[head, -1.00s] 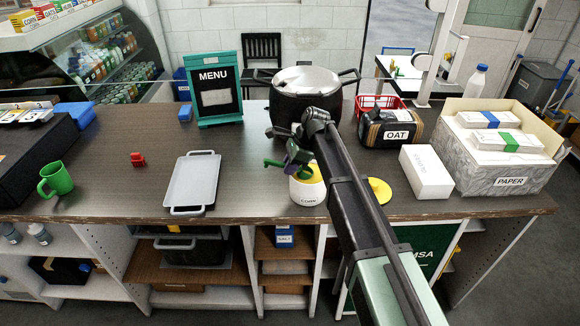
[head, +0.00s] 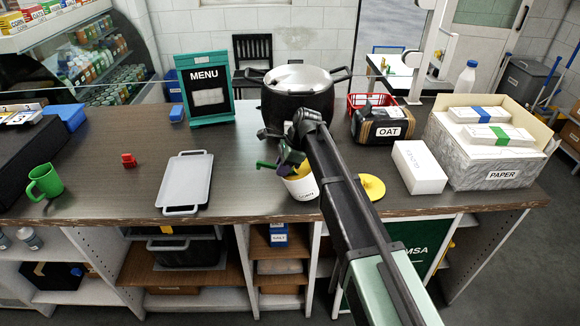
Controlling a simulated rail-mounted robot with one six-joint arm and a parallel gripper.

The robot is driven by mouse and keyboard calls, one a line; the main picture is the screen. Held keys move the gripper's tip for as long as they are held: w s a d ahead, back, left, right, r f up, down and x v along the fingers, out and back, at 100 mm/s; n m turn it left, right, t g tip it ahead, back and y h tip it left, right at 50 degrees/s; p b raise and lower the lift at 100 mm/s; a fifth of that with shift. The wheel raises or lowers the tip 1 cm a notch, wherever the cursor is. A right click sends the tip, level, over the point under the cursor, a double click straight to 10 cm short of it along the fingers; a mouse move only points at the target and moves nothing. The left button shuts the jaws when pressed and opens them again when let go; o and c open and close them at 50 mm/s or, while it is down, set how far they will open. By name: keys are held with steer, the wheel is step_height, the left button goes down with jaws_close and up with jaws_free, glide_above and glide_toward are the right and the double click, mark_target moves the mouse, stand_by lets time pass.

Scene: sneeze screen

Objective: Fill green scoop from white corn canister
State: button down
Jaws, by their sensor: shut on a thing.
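My gripper (head: 287,163) is shut on the green scoop (head: 266,165) at the canister's mouth. The scoop's green handle sticks out to the left. Its bowl is hidden by the gripper and the canister rim, so I cannot tell whether it holds corn. My arm covers the canister's right side.
A grey tray (head: 186,182) lies left of the canister, with a red item (head: 129,160) and a green mug (head: 44,182) farther left. A black pot (head: 297,98) stands behind.

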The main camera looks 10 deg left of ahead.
steer(key=d, duration=0.2)
steer(key=w+d, duration=0.1)
steer(key=shift+d, duration=0.4)
steer(key=shift+r+p, duration=0.2)
steer(key=shift+p, duration=0.1)
steer(key=shift+w+a+r+h+p, duration=0.1)
steer(key=shift+a+r+h+p, duration=0.2)
steer(key=shift+a+h+p, duration=0.35)
steer(key=shift+s+a+r+t+h+p, duration=0.15)
steer(key=shift+a+r+p, duration=0.1)
steer(key=shift+a+p, duration=0.15)
steer(key=shift+s+a+r+t+h+p, duration=0.15)
steer(key=shift+a+r+p, duration=0.15)
steer(key=shift+a, duration=0.15)
steer(key=shift+a+r+h+p, duration=0.2)
steer(key=shift+h+p, duration=0.05)
steer(key=shift+p, duration=0.1)
steer(key=shift+a+r+t+h+p, duration=0.1)
steer(key=shift+r+t+h+p, duration=0.2)
steer(key=shift+r+h+p, duration=0.7)
steer(key=shift+p, duration=0.3)
